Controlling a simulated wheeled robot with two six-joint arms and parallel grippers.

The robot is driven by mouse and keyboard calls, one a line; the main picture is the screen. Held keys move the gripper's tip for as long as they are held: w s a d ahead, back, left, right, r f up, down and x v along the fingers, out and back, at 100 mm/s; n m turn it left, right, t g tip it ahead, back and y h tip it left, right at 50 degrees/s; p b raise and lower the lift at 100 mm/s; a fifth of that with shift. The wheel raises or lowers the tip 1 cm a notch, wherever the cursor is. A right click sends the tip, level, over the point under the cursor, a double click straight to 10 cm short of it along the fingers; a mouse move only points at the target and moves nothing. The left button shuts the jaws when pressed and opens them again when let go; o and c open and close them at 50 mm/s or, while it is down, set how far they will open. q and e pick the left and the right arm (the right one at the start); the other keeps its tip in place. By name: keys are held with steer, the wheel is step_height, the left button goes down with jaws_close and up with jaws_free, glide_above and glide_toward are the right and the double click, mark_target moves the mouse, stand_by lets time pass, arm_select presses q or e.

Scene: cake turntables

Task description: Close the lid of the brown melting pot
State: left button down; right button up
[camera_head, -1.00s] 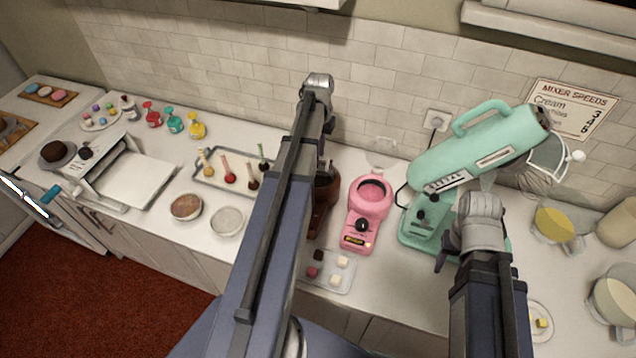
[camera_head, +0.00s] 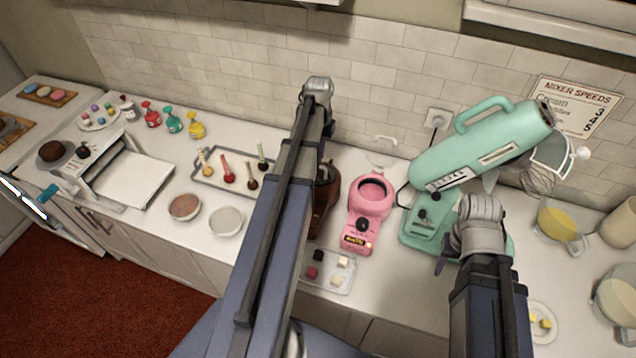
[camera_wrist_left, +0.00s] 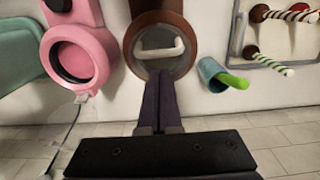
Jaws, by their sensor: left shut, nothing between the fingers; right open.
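The brown melting pot (camera_head: 328,205) stands on the counter, mostly hidden behind my left arm in the head view. In the left wrist view the pot (camera_wrist_left: 131,42) shows a brown ring, with a clear lid with a white handle (camera_wrist_left: 160,50) lying over its opening. I cannot tell whether the lid is fully seated. My left gripper (camera_wrist_left: 160,75) is shut and empty, its fingertips at the near edge of the lid; I cannot tell whether they touch. My right gripper (camera_head: 442,262) is open and empty in front of the green mixer.
A pink melting pot (camera_head: 369,212) stands right of the brown one, its clear lid (camera_head: 381,158) raised behind it. The green mixer (camera_head: 480,150) is further right. A tray of cake pops (camera_head: 205,180) lies left, and a tray of small cubes (camera_head: 330,272) in front.

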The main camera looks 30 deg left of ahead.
arm_select(q)
steer(key=shift+s+f+b, duration=0.3)
steer(key=shift+s+f, duration=0.1)
steer(key=shift+s+d, duration=0.1)
steer(key=shift+s, duration=0.1)
steer(key=shift+f, duration=0.2)
steer(key=shift+s+d+f+b, duration=0.1)
steer(key=shift+s+f+b, duration=0.25)
steer(key=shift+f+b, duration=0.3)
steer(key=shift+r, duration=0.2)
step_height(320, 180, up, 6)
steer(key=p, duration=0.6)
steer(key=shift+f, duration=0.1)
